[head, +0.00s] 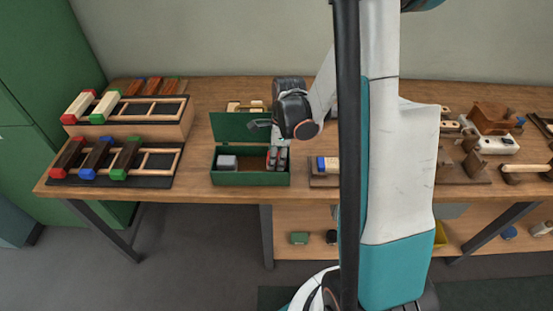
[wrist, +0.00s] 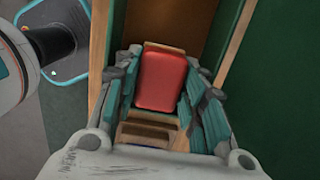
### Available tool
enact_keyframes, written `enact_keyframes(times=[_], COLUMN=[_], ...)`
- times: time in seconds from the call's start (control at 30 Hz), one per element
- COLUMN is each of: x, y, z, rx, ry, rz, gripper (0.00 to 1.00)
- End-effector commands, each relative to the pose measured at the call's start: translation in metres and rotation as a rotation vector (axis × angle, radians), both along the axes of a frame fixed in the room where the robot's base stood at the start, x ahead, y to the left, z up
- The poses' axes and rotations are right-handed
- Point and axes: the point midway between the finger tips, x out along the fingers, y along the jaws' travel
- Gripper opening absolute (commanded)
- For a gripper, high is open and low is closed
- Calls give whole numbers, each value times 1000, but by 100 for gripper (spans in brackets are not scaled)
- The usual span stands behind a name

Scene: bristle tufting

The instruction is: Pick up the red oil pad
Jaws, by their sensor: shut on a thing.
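The red oil pad (wrist: 160,82) is a rounded red block between the two teal fingers of my gripper (wrist: 163,62) in the wrist view. The fingers are shut on it from both sides. In the head view my gripper (head: 278,164) points down into the right part of an open green box (head: 250,180). A thin strip of red beside the fingers shows there; most of the pad is hidden by the gripper. I cannot tell whether the pad touches the box floor.
A grey-white block (head: 227,162) sits in the left part of the box, whose green lid (head: 235,126) stands open behind. Racks of colour-ended blocks (head: 115,158) stand to the left. A small fixture with a blue-ended block (head: 322,164) is close on the right.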

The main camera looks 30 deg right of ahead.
Motion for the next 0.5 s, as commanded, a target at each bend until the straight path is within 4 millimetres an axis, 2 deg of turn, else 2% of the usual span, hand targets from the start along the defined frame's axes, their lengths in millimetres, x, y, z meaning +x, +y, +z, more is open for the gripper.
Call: enact_keyframes(times=[0.27, 0.5], x=[-1, -1], y=[0, 0], z=[60, 123], rx=[0, 0], ry=[0, 0], rz=[0, 0], gripper=[10, 10])
